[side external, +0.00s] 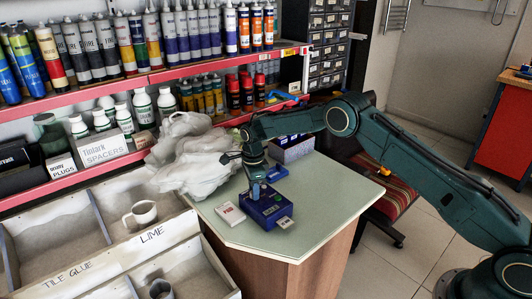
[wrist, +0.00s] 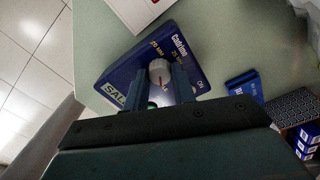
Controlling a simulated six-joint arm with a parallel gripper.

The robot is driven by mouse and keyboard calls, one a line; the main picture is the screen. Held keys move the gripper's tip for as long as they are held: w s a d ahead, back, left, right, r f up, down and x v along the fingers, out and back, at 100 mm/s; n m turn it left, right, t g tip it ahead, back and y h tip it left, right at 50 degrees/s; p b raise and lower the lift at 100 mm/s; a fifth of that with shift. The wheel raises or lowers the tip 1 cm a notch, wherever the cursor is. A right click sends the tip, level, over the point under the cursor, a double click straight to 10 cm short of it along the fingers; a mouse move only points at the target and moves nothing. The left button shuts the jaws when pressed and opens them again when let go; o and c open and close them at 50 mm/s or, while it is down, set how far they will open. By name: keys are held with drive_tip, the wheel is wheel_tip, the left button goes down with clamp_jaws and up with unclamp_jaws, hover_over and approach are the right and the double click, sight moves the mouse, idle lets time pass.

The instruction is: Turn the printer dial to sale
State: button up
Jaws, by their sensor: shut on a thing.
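The printer is a dark blue box (side external: 268,209) on the pale counter top. In the wrist view its blue top (wrist: 190,50) carries lettering, with "SALE" at the lower left and size labels in MM above. The dial is a round white knob (wrist: 159,70) with a short red mark; which label the mark points at is hard to tell. My gripper (side external: 256,190) reaches down onto the box from above. In the wrist view my gripper's two fingers (wrist: 160,82) are shut on the dial, one at each side. Part of the face is hidden behind the fingers.
A small red-and-white box (side external: 230,213) lies left of the printer, and a white piece (side external: 285,222) is at its front right. A crumpled plastic bag (side external: 190,155) is behind. Blue boxes (side external: 292,148) stand at the counter's back. Divided bins (side external: 60,225) are at left.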

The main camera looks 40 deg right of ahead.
drive_tip(key=shift+m, duration=0.3)
drive_tip(key=o, duration=1)
drive_tip(key=shift+r, duration=0.1)
wheel_tip(320, 180, up, 14)
idle(0.4)
